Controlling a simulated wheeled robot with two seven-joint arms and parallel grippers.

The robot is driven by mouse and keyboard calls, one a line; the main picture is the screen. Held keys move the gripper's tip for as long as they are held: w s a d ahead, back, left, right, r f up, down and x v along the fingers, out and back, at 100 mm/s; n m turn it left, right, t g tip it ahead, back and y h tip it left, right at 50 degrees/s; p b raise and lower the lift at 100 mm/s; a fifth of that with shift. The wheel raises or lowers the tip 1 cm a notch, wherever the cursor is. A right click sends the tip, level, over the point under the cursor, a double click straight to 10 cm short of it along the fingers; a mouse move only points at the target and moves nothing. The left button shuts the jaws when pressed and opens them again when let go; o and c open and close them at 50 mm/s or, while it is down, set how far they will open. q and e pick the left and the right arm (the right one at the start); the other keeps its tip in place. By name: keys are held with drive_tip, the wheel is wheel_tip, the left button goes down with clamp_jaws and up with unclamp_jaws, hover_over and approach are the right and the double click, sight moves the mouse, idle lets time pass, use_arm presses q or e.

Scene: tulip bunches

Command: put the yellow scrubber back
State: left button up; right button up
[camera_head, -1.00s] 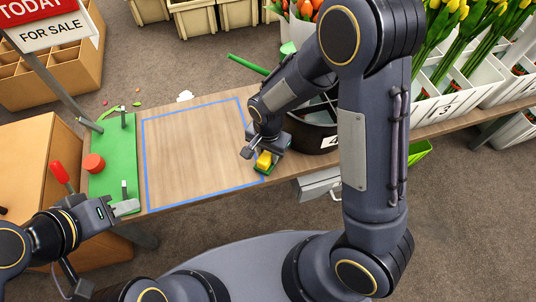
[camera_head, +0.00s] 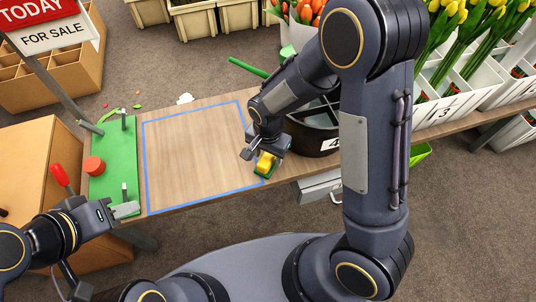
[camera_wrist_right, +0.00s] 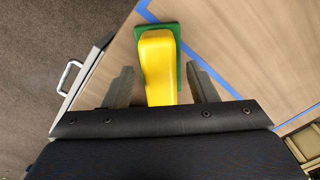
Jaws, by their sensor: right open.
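The yellow scrubber (camera_head: 266,161) sits on a green base (camera_head: 264,173) at the front right corner of the blue-taped square on the table. In the right wrist view the scrubber (camera_wrist_right: 157,62) lies between the two spread fingers, with a gap on each side, and its green base (camera_wrist_right: 178,42) shows at its far end. My right gripper (camera_head: 258,155) is open, right at the scrubber. My left gripper (camera_head: 128,208) is at the front edge of the green board, away from the scrubber; its jaw opening is not clear.
A green board (camera_head: 113,160) with upright posts and a red round knob (camera_head: 94,165) lies left of the taped square (camera_head: 195,155), which is bare. A black round container (camera_head: 315,140) stands close right of my right gripper. Flower crates (camera_head: 440,110) line the right side.

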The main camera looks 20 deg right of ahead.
sight(268, 155)
wheel_tip(268, 155, up, 10)
drive_tip(key=p, duration=0.3)
drive_tip(key=s+d+r+n+t+y, duration=0.2)
drive_tip(key=s+d+r+n, duration=0.1)
drive_tip(key=s+r, duration=0.4)
drive_tip(key=s+d+r+n+t+y, duration=0.1)
drive_tip(key=s+d+r+n+t, duration=0.2)
drive_tip(key=s+d+r, duration=0.3)
drive_tip(key=s+r+n, duration=0.1)
drive_tip(key=s, duration=0.2)
drive_tip(key=shift+s+t+y+p, duration=0.15)
drive_tip(key=shift+t+y+p, duration=0.15)
drive_tip(key=shift+y, duration=0.1)
drive_tip(key=shift+d, duration=0.1)
wheel_tip(268, 155, up, 24)
drive_tip(key=p, duration=2.4)
drive_tip(key=shift+r, duration=0.25)
